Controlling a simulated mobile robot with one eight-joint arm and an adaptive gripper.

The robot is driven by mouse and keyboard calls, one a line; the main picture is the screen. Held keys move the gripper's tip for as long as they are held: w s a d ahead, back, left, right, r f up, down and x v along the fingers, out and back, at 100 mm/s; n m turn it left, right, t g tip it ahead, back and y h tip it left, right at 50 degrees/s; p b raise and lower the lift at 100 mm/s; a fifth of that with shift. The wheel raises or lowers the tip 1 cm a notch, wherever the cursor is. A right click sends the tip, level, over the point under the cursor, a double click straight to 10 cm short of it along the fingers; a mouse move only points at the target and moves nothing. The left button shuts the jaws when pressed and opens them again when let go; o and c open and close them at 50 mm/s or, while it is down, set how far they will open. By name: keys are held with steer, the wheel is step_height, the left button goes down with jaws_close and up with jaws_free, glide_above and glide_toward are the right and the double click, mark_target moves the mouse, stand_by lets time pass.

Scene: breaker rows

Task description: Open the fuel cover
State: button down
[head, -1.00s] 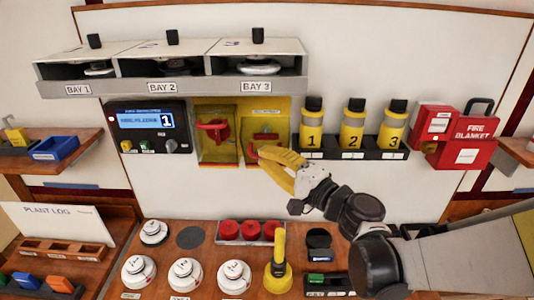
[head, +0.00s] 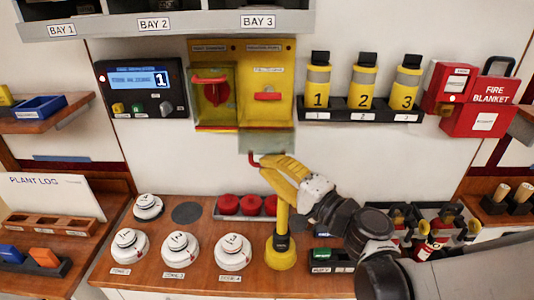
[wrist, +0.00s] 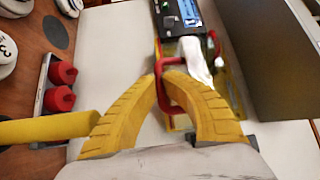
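The yellow panel (head: 238,45) has two boxes side by side; their labels are too small to read. The left box holds a red rotary handle (head: 213,90). The right box shows a red bar (head: 267,96) on yellow, with its front uncovered. Its see-through cover (head: 266,140) is tilted outward and down from the box's lower edge. My gripper (head: 262,162) is at the cover's red pull handle (head: 254,159). In the wrist view, my yellow fingers are closed around the same red handle (wrist: 186,101), with their tips close together.
A display unit (head: 143,88) is left of the panel, and yellow numbered cylinders (head: 363,80) stand in a rack to the right. Below are white detectors (head: 181,248), red caps (head: 228,205) and an upright yellow post (head: 281,238) close to my gripper.

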steer(key=shift+w+d+f+b, duration=0.1)
steer(key=shift+w+f+b, duration=0.05)
steer(key=shift+f+b, duration=0.45)
steer(key=shift+f, duration=0.1)
steer(key=c, duration=1.5)
jaws_free()
steer(key=shift+w, duration=0.15)
steer(key=v, duration=1.2)
steer(key=shift+f, duration=0.1)
